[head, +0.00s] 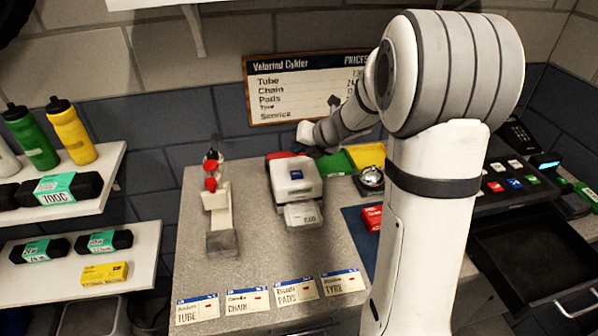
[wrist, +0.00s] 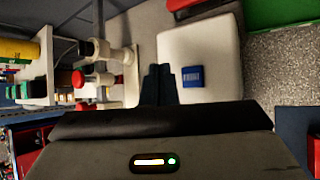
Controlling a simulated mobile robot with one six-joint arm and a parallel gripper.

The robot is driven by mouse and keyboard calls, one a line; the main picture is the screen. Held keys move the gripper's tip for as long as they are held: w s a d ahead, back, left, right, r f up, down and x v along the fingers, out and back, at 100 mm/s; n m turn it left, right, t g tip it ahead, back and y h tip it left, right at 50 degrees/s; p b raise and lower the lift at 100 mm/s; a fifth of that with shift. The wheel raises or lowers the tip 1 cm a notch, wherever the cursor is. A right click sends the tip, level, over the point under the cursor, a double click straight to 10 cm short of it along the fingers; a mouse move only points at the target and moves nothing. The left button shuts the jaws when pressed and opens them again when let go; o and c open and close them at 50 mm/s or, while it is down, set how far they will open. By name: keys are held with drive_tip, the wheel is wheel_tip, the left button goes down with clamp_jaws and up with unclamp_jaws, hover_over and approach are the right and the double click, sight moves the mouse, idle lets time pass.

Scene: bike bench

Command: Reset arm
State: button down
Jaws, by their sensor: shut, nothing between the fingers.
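My arm reaches over the grey counter (head: 255,260) toward the wall, with its wrist above the back of the counter in the head view. My gripper (wrist: 158,80) shows in the wrist view with its dark fingers together and nothing between them. The fingers are beside a white box-shaped device (wrist: 222,45) with a blue square on top. I cannot tell whether they touch it. The device also stands mid-counter in the head view (head: 294,176). My fingers cannot be made out clearly in the head view.
A white-and-red stand (head: 217,203) is left of the device. Green (head: 337,163) and yellow (head: 369,155) items and a bell (head: 371,178) sit behind right. A red box (head: 372,217) lies on a blue mat. Price cards (head: 244,301) line the front. A register with an open drawer (head: 535,262) is right.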

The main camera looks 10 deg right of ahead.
idle(0.3)
drive_tip(key=d+r+m+t+h, duration=0.3)
drive_tip(key=r+m+h, duration=0.1)
drive_tip(key=r+m, duration=0.35)
drive_tip(key=s+d+r+m+h, duration=0.35)
drive_tip(key=s+m, duration=0.55)
drive_tip(key=m, duration=0.3)
drive_tip(key=s+a+f+m+g, duration=0.2)
drive_tip(key=s+m, duration=0.3)
drive_tip(key=s, duration=0.2)
drive_tip(key=s+a+f+m+g+y, duration=0.1)
drive_tip(key=s+m, duration=0.3)
drive_tip(key=s, duration=0.4)
drive_tip(key=s+a+f+m+g+y+b, duration=0.1)
drive_tip(key=s+a+f+m+g, duration=0.2)
drive_tip(key=s, duration=0.4)
drive_tip(key=m+g, duration=0.1)
drive_tip(key=m, duration=0.1)
drive_tip(key=shift+s+a+f+m, duration=0.2)
drive_tip(key=shift+a+m, duration=0.05)
drive_tip(key=shift+m, duration=0.1)
idle(0.9)
